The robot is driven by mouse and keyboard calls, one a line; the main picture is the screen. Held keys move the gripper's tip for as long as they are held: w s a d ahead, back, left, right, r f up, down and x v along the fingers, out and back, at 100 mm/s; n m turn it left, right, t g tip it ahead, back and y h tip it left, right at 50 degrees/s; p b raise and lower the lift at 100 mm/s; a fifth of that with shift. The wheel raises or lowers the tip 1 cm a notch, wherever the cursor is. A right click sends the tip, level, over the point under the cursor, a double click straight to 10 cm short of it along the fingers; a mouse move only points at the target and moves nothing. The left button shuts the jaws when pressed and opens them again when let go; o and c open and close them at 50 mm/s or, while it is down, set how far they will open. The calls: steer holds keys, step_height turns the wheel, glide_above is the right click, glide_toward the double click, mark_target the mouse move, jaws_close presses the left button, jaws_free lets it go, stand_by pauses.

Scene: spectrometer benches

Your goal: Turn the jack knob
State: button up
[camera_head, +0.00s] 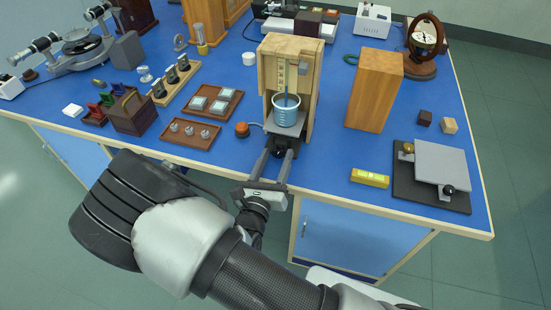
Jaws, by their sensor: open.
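The jack knob (278,152) is a small dark knob low on the front of the lab jack, under its grey platform (270,124). A glass beaker of blue liquid (286,115) stands on the platform, with a yellow scale strip (281,72) behind it. My gripper (278,154) is open at the bench's front edge. Its two grey fingers point at the jack, one on each side of the knob in this view. I cannot tell whether they touch it. The knob is partly hidden by the fingers.
A wooden housing (312,75) surrounds the beaker. An orange-red knob (242,129) and a brown tray (191,133) lie to the left. A wooden block (374,88), a yellow level (370,178) and a grey plate device (440,170) stand to the right. Bare blue bench lies between them.

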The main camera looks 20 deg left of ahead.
steer(key=c, duration=1.1)
steer(key=shift+o, duration=0.2)
steer(key=shift+m, duration=0.3)
steer(key=m, duration=0.4)
steer(key=shift+b, duration=0.3)
steer(key=shift+m+b, duration=0.75)
steer(key=shift+m, duration=1.55)
